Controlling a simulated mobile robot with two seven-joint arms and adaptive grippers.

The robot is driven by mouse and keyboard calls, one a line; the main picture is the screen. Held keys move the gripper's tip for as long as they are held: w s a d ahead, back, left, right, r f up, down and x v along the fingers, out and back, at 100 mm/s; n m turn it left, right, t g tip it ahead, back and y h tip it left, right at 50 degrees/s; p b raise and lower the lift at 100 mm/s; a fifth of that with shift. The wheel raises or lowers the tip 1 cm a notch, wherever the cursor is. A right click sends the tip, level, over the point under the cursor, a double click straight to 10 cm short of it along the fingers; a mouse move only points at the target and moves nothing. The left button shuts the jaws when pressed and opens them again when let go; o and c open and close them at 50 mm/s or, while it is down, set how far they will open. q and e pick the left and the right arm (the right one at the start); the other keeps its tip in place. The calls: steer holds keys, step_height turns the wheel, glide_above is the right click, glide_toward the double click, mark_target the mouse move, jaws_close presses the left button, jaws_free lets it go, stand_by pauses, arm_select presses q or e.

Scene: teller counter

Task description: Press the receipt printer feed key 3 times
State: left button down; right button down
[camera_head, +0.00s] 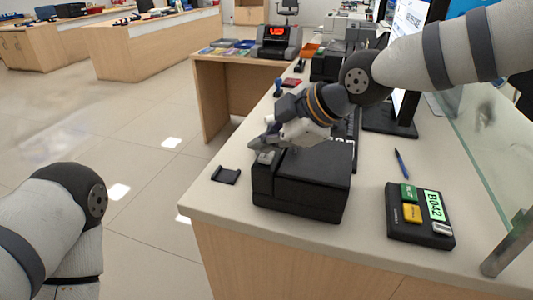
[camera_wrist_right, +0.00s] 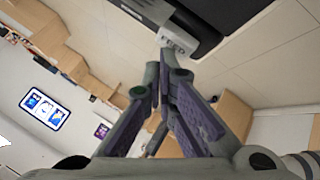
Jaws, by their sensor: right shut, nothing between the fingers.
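The black receipt printer (camera_head: 315,180) stands on the counter's near end, and part of it also shows at the top of the right wrist view (camera_wrist_right: 205,22). A light grey key (camera_head: 267,157) sits at its left front corner; in the right wrist view the pale key (camera_wrist_right: 177,39) is just beyond the fingertips. My right gripper (camera_head: 268,143) is shut and empty, with its fingertips (camera_wrist_right: 172,62) right at the key. I cannot tell whether they touch it. My left arm shows at lower left, but its gripper is out of frame.
A keypad device (camera_head: 419,232) showing B042 lies right of the printer, with a blue pen (camera_head: 402,163) behind it. A small black holder (camera_head: 226,175) lies left of the printer. A monitor (camera_head: 408,60) and glass panel (camera_head: 480,130) border the right side.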

mark_target(265, 157)
steer(key=shift+f, duration=0.5)
stand_by(0.7)
steer(key=shift+r, duration=0.15)
arm_select(q)
steer(key=shift+w+r, duration=0.25)
arm_select(e)
steer(key=shift+r, duration=0.8)
